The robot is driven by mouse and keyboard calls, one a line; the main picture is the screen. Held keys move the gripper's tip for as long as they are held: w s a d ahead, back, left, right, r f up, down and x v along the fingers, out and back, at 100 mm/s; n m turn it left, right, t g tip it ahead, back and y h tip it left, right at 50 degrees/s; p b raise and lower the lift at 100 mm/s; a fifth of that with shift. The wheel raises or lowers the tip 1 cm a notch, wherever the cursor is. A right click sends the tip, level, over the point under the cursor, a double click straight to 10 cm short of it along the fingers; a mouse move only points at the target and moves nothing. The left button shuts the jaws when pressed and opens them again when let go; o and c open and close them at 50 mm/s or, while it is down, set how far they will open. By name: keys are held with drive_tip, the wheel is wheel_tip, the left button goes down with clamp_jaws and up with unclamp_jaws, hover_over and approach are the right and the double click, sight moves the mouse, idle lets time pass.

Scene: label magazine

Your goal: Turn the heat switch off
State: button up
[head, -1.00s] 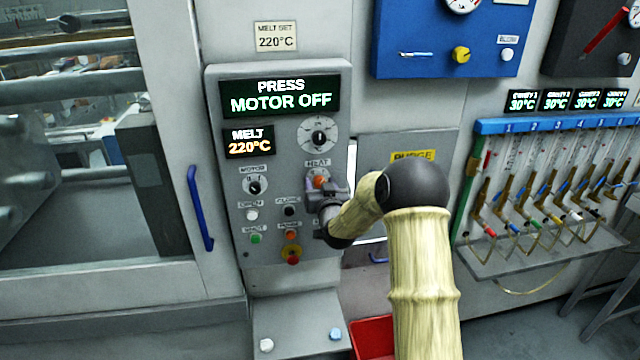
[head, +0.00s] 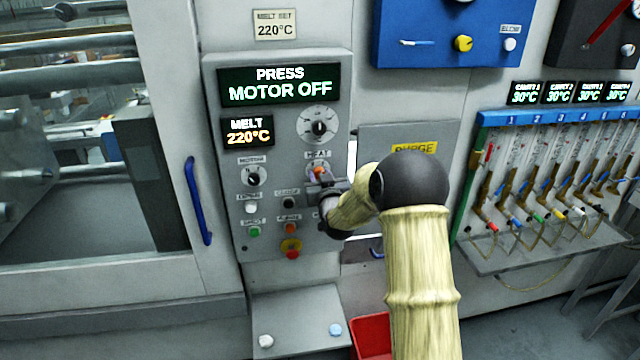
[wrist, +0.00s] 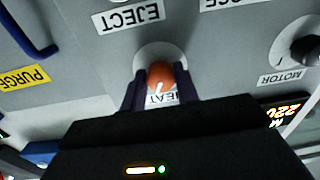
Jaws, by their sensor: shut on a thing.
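The heat switch (head: 317,171) is an orange knob under the HEAT label on the grey control panel (head: 215,200). In the wrist view the orange knob (wrist: 160,74) sits between the two dark fingers of my gripper (wrist: 160,84), which is shut on it. A pale mark shows on the knob's face; the fingers hide part of it and part of the HEAT label. In the head view my gripper (head: 318,178) is at the switch and my wrist covers the panel's lower right.
The motor switch (head: 253,176) and several push buttons sit to the left and below. A red emergency button (head: 291,250) is low on the panel. The display (head: 280,85) reads PRESS MOTOR OFF; the melt display (head: 247,130) reads 220°C. A red bin (head: 372,335) stands below.

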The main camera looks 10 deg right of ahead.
drive_tip(key=shift+n+b, duration=6)
drive_tip(key=shift+b, duration=1.85)
drive_tip(key=o, duration=1)
drive_tip(key=shift+c, duration=0.2)
drive_tip(key=shift+s, duration=0.15)
